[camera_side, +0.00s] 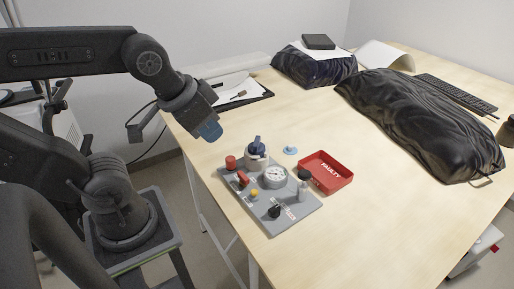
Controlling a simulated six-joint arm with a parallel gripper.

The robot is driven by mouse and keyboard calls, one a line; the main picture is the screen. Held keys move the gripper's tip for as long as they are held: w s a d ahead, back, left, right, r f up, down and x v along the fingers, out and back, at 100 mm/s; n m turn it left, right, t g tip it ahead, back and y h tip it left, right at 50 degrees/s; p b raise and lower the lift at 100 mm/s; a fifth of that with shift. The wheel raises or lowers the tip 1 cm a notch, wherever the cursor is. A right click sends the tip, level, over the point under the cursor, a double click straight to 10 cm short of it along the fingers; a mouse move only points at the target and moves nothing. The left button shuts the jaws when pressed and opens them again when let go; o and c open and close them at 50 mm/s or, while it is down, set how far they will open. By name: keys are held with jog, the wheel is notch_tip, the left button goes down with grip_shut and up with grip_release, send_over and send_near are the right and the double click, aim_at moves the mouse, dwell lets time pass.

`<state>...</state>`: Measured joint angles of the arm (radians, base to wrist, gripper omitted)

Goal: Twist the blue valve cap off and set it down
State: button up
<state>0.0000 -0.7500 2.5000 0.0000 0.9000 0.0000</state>
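A grey panel (285,216) lies on the near part of the table. A white cylinder (257,163) with a dark blue, handled cap (256,147) stands upright at the panel's back edge. A light blue, disc-like piece (290,150) lies on the table just behind the panel; I cannot tell which blue piece is the valve cap. My gripper (209,131) is in the air left of and above the panel, apart from both. Its end shows blue; I cannot tell whether this is the fingertips or something held, nor whether the fingers are open.
The panel also carries a round gauge (274,175), a red knob (231,162), a black knob (274,211) and other small fittings. A red tray marked FAULTY (342,181) sits right of it. A black-covered bulk (420,120) and keyboard (457,92) lie behind. Bare table lies at the front right.

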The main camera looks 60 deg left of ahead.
jog(key=shift+o, duration=0.6)
jog(key=shift+w+a, duration=0.1)
jog(key=shift+w, duration=0.1)
jog(key=o, duration=0.6)
jog(key=w+a+n+g, duration=0.1)
jog(key=w+a+n, duration=0.3)
jog(key=w, duration=0.4)
jog(key=shift+a+g+y, duration=0.2)
jog(key=shift+g+y, duration=0.2)
jog(key=shift+o, duration=0.3)
jog(key=w+a+f+n+g, duration=0.1)
jog(key=w+a+f+n, duration=0.1)
jog(key=w+a, duration=0.2)
jog(key=shift+w+f, duration=0.2)
jog(key=shift+w, duration=0.4)
jog(key=n+g, duration=0.2)
jog(key=n, duration=0.1)
send_over(256, 141)
jog(key=s+d, duration=0.1)
notch_tip(256, 141, down, 5)
jog(key=f, duration=0.9)
jog(key=w+a+f, duration=0.1)
jog(key=f, duration=0.3)
jog(key=shift+f, duration=0.15)
jog(key=shift+c, duration=0.4)
